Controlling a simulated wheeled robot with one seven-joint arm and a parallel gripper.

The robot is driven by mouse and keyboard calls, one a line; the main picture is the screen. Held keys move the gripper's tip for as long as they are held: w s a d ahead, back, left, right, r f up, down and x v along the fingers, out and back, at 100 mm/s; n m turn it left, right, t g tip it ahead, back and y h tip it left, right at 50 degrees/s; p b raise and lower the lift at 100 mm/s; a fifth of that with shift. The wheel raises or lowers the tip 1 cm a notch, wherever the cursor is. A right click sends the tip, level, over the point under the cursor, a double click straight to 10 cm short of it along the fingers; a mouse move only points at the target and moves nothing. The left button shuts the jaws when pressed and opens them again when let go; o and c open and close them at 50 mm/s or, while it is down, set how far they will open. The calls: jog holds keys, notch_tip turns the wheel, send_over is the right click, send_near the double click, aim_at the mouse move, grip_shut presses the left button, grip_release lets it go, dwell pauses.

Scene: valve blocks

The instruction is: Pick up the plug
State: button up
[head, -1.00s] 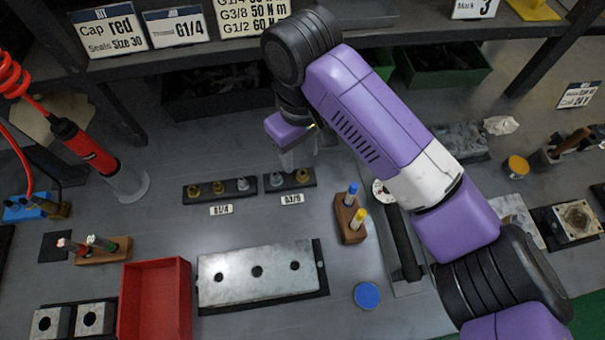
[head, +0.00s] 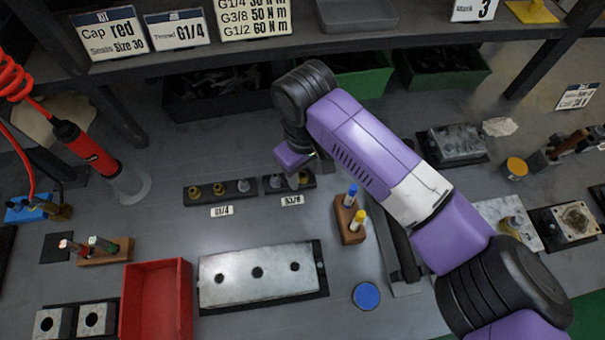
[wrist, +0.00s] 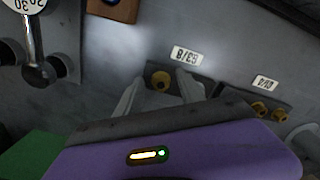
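Two small racks of plugs stand on the bench, the G1/4 rack (head: 219,203) and the G3/8 rack (head: 270,191). The G1/4 rack holds two brass plugs (head: 218,188) and a grey plug (head: 243,186). The G3/8 rack shows a grey plug (head: 276,182) at its left; its right end is partly covered by my gripper (head: 298,177). In the wrist view my gripper (wrist: 158,88) is open, with a brass plug (wrist: 161,80) of the G3/8 rack showing between its two pale fingers. I cannot tell whether the fingers touch it.
A metal valve block (head: 257,276) with several holes lies in front, beside a red tray (head: 157,300). A wooden block (head: 349,226) with blue and yellow pieces stands right of the racks. Signs (head: 179,28) on the shelf read cap red and thread G1/4.

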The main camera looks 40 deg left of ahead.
grip_shut()
jog(key=shift+r, duration=0.1)
